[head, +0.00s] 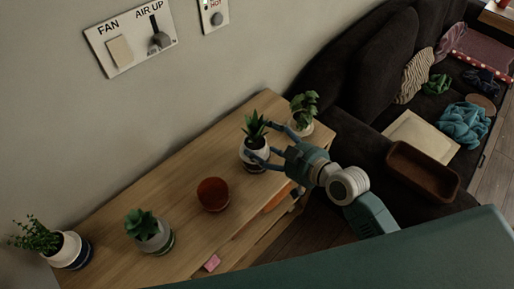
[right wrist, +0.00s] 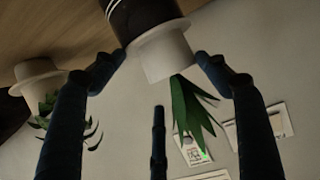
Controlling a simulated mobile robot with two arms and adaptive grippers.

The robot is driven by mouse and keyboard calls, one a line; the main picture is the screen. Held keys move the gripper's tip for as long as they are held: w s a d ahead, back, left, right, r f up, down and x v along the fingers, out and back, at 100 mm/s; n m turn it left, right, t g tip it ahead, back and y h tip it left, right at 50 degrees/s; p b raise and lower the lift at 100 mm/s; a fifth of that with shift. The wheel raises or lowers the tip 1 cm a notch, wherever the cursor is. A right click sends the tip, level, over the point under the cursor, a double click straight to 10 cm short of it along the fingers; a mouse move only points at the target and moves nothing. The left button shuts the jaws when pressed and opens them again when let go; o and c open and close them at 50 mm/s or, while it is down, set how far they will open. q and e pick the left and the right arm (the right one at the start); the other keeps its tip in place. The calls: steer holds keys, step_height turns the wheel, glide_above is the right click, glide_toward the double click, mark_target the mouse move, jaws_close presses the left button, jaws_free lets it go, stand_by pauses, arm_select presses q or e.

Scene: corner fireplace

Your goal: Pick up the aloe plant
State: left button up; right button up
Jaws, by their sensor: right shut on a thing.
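The aloe plant (head: 254,126) has pointed green leaves and a white pot with a dark lower part. It is upright at the right part of the wooden shelf top in the head view. My right gripper (head: 261,141) reaches it from the right and is shut on the pot, with fingers on both sides. In the right wrist view, the fingertips (right wrist: 160,57) flank the aloe's white pot (right wrist: 166,52), which looks upside down there. I cannot tell whether its base touches the shelf. My left gripper is not in view.
The wooden shelf (head: 185,195) also holds a leafy plant (head: 304,108) close to the right of the gripper, a reddish-brown round pot (head: 213,194), a succulent (head: 142,225) and another plant (head: 38,235). A dark sofa (head: 350,80) with cloths and a brown tray (head: 421,172) stands right.

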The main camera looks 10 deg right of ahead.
steer(key=shift+r, duration=0.15)
step_height(320, 180, up, 20)
steer(key=shift+p, duration=0.4)
stand_by(1.1)
